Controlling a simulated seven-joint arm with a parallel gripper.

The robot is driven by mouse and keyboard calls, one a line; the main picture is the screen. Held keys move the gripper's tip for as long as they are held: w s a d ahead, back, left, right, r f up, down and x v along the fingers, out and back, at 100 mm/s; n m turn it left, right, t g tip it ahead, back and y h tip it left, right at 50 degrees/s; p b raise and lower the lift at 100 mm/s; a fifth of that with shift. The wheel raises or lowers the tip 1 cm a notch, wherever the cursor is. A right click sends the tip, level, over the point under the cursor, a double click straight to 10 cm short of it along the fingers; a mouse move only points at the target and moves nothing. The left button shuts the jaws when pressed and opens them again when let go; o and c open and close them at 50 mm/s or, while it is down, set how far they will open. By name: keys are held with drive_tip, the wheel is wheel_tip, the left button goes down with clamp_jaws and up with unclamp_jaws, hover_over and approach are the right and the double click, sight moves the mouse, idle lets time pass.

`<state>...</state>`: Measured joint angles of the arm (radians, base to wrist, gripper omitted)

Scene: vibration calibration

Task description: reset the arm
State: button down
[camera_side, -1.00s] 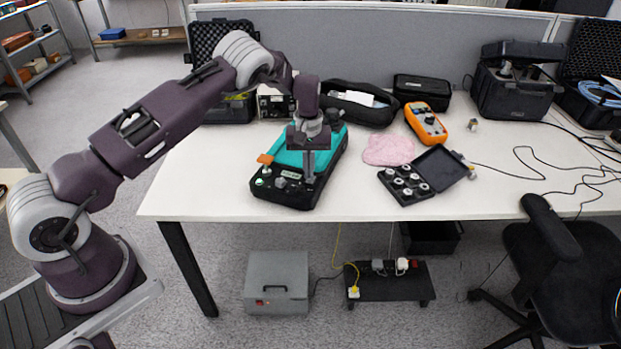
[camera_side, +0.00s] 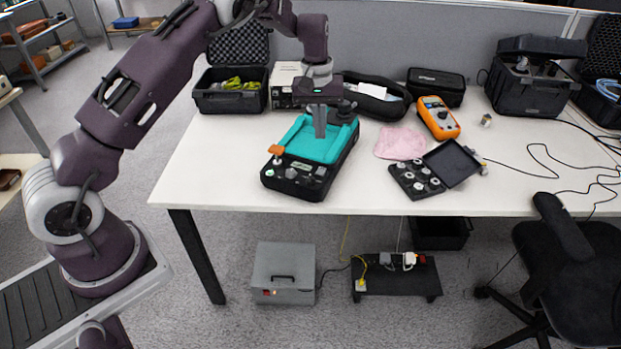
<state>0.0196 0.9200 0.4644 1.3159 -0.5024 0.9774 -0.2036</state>
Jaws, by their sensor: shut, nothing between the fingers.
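My gripper (camera_side: 320,134) is shut and empty. It points down above the far part of a black device with a teal top (camera_side: 325,145), on the white table (camera_side: 230,160). Whether its fingertips touch the teal top cannot be told for sure, but they look raised above it. The device has an orange piece (camera_side: 276,150) at its left side and knobs (camera_side: 303,170) along its front edge. My arm reaches in from the left, with its upper part high in the picture.
Right of the device lie a pink cloth (camera_side: 400,143), an open case of round weights (camera_side: 416,178) and an orange multimeter (camera_side: 438,117). Open black cases (camera_side: 230,98) (camera_side: 530,85) and a dark pouch (camera_side: 436,86) stand at the back. The table's front left is clear.

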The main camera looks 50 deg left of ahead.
drive_tip(key=s+d+r+m+t+h, duration=0.15)
drive_tip(key=s+d+r, duration=0.25)
drive_tip(key=s+r, duration=0.6)
drive_tip(key=s+d+r+m+t+y, duration=0.1)
drive_tip(key=s+d+r+m, duration=0.25)
drive_tip(key=s+r, duration=0.65)
drive_tip(key=s+d+m+t, duration=0.2)
drive_tip(key=s+d+m, duration=0.1)
drive_tip(key=s, duration=1.4)
drive_tip(key=shift+f+m+y, duration=0.15)
drive_tip(key=shift+m+y, duration=0.25)
drive_tip(key=shift+y, duration=0.05)
drive_tip(key=shift+w+t, duration=0.2)
drive_tip(key=shift+t, duration=0.05)
